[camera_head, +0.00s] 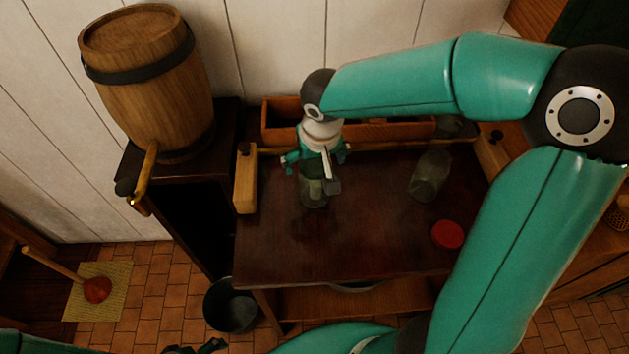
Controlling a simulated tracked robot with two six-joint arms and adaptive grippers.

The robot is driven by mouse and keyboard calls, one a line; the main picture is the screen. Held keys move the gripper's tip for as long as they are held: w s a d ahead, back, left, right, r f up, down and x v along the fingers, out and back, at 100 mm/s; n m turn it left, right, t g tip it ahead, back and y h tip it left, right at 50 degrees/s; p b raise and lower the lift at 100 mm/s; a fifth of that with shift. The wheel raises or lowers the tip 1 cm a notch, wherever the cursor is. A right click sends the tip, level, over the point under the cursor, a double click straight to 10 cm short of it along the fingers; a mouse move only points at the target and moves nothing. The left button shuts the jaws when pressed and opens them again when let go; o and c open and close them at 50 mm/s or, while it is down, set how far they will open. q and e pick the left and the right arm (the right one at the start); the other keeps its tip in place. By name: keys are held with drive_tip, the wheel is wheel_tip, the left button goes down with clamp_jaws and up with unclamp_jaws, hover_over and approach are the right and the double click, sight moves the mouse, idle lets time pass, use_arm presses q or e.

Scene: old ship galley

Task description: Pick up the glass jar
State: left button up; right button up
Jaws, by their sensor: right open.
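A clear greenish glass jar (313,197) stands on the dark wooden table (350,250), left of the middle. My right gripper (316,163) is open directly above it, pointing down, and hides the jar's upper part. Whether the fingers touch the jar cannot be told. A second glass object, jar-like (430,174), is at the right of the table and looks tilted or lying. A dark piece at the bottom edge looks like part of my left gripper (197,347); it is mostly cut off.
A red round lid (447,234) lies on the table's right side. A wooden box (281,119) runs along the back. A barrel with a tap (150,90) stands at left on a dark stand. A bucket (231,306) is on the tiled floor. The table's front middle is clear.

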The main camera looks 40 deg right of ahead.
drive_tip(key=shift+c, duration=0.4)
drive_tip(key=c, duration=1.8)
drive_tip(key=shift+r, duration=0.1)
